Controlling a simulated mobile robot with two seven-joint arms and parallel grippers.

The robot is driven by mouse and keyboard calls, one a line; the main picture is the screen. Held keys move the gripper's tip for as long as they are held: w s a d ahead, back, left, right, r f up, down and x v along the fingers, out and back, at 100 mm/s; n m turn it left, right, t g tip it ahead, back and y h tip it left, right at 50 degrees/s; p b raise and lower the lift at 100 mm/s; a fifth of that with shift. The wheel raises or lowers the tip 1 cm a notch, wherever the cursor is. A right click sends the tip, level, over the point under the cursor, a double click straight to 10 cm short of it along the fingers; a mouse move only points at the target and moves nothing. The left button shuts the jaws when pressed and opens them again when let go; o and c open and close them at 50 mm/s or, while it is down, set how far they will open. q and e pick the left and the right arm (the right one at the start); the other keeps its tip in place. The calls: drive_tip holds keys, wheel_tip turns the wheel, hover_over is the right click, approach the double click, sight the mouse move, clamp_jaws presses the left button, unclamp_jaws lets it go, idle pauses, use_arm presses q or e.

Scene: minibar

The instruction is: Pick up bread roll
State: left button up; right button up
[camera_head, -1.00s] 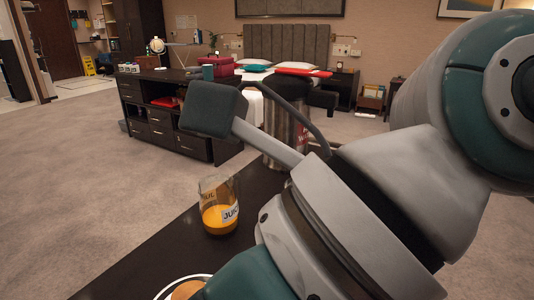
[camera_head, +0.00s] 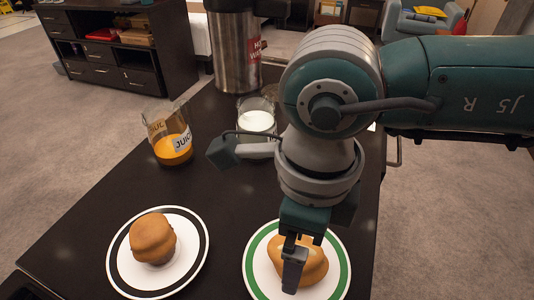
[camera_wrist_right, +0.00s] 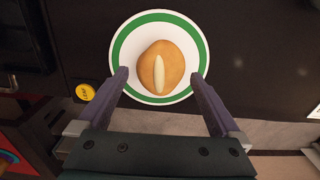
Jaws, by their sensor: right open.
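The bread roll (camera_head: 315,264) is golden brown and lies on a white plate with a green ring (camera_head: 337,262) near the counter's front right. In the right wrist view the roll (camera_wrist_right: 160,62) shows a pale slit along its top, on the same plate (camera_wrist_right: 122,48). My right gripper (camera_head: 294,268) points down over the roll and partly hides it in the head view. In the wrist view its two fingers (camera_wrist_right: 159,77) are spread, one on each side of the roll, with nothing held. I cannot tell the remaining height. My left gripper is not in view.
A muffin (camera_head: 152,240) sits on a black-ringed plate (camera_head: 118,262) to the left. Behind stand a juice jug (camera_head: 172,146), a container of milk (camera_head: 257,122) and a tall metal dispenser (camera_head: 236,52). The dark counter (camera_head: 95,190) is bare at left.

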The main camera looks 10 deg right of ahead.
drive_tip(key=shift+f, duration=0.55)
drive_tip(key=shift+c, duration=0.2)
drive_tip(key=c, duration=1.2)
